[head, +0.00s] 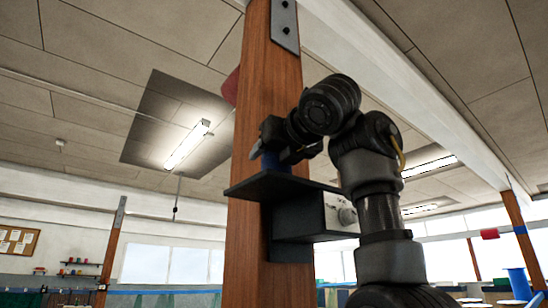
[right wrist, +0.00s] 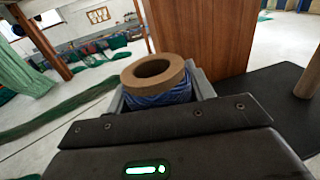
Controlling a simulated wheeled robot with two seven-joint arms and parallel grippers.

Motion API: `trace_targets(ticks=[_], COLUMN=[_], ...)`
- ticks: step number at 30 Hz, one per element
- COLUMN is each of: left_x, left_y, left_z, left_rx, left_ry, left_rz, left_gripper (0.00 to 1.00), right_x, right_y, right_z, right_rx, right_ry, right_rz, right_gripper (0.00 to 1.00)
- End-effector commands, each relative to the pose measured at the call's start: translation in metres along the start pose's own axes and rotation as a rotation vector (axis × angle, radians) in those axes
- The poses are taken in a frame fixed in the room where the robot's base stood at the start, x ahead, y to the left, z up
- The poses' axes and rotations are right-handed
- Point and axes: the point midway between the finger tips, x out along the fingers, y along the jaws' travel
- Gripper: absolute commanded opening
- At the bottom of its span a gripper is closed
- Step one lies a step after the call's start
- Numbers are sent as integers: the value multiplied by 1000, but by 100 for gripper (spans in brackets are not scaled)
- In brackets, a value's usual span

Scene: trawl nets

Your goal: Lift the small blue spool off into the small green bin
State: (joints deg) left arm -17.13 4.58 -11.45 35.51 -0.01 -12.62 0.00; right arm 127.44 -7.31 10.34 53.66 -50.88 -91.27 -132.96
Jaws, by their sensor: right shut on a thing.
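The small blue spool (head: 271,162) has dark blue line and a tan ring-shaped top with a hole. It stands against the wooden post, just above a dark shelf (head: 262,187). In the right wrist view the spool (right wrist: 158,92) sits upright between the jaws. My right gripper (head: 284,146) reaches in from the right and is shut on the spool. I cannot tell whether the spool's underside touches the shelf. I cannot make out the small green bin in either view. My left gripper is not in view.
The wooden post (head: 262,100) rises right behind the shelf. A dark box (head: 310,215) is mounted under the shelf. A wooden peg-like piece (right wrist: 308,72) stands on the shelf's dark surface (right wrist: 262,98). Green nets (right wrist: 80,108) lie on the floor below.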

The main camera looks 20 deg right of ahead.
Motion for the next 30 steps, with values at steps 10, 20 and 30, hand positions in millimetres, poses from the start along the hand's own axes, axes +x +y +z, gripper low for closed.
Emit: trace_targets(ticks=[10,20,30], left_x=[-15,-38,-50], left_y=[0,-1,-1], left_z=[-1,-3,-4], left_rx=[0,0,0], left_ry=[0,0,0], left_rz=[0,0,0], left_gripper=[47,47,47], right_x=[-2,-1,-1], right_y=[0,-1,0], right_z=[37,80,100], right_rx=[-1,0,0], right_ry=[-1,0,-1], right_rz=[-1,-1,0], right_gripper=[28,28,28])
